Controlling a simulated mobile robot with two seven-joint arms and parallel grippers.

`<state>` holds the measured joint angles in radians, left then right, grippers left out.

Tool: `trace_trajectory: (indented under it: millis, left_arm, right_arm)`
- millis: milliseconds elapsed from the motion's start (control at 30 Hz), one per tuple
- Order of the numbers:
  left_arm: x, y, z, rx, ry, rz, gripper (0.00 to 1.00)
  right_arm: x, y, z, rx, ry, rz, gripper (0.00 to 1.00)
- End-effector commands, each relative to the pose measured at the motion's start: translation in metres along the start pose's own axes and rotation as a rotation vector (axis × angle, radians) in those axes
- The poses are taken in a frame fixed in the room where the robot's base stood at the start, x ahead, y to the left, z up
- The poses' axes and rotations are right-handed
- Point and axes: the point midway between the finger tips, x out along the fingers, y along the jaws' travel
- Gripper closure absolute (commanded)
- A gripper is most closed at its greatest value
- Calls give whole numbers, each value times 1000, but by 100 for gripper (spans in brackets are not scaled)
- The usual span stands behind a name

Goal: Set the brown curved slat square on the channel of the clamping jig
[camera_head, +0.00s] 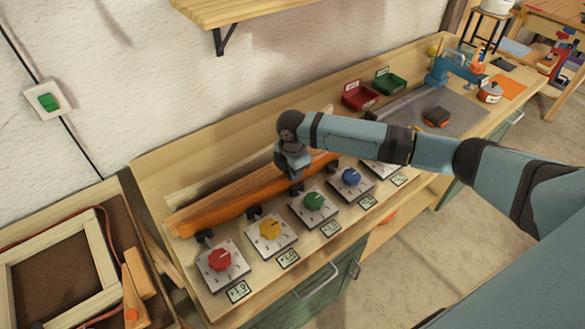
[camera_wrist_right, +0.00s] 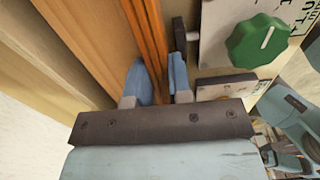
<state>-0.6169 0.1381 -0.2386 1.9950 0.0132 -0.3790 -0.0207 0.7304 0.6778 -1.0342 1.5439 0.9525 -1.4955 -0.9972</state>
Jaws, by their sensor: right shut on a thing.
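The brown curved slat (camera_head: 235,196) is a long orange-brown strip, lying lengthwise along the row of dials behind small black clamps. My right gripper (camera_head: 293,182) comes down on it near the middle and hides part of it. In the right wrist view, the blue fingers (camera_wrist_right: 161,88) are shut on the slat's narrow edge (camera_wrist_right: 150,40). The clamping jig shows by its dial plates (camera_head: 270,233) and black clamps (camera_head: 253,213). Its channel is largely hidden under the slat, and I cannot tell whether the slat rests fully in it. My left gripper is not in view.
Dials in red (camera_head: 219,258), yellow, green and blue line the bench front. A red bin (camera_head: 360,97) and green bin (camera_head: 390,82) stand at the back. A grey mat (camera_head: 458,112) lies right. A wooden frame (camera_head: 60,265) sits at the lower left.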

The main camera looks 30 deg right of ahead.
Motion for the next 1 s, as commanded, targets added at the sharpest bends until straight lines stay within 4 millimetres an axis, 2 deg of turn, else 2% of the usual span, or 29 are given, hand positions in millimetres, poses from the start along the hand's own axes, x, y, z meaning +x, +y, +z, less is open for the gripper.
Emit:
trace_trajectory:
  millis: [967,1000]
  left_arm:
    - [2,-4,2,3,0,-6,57]
    - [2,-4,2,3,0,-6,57]
  right_arm:
    - [12,0,0,0,0,0,100]
    - [12,0,0,0,0,0,78]
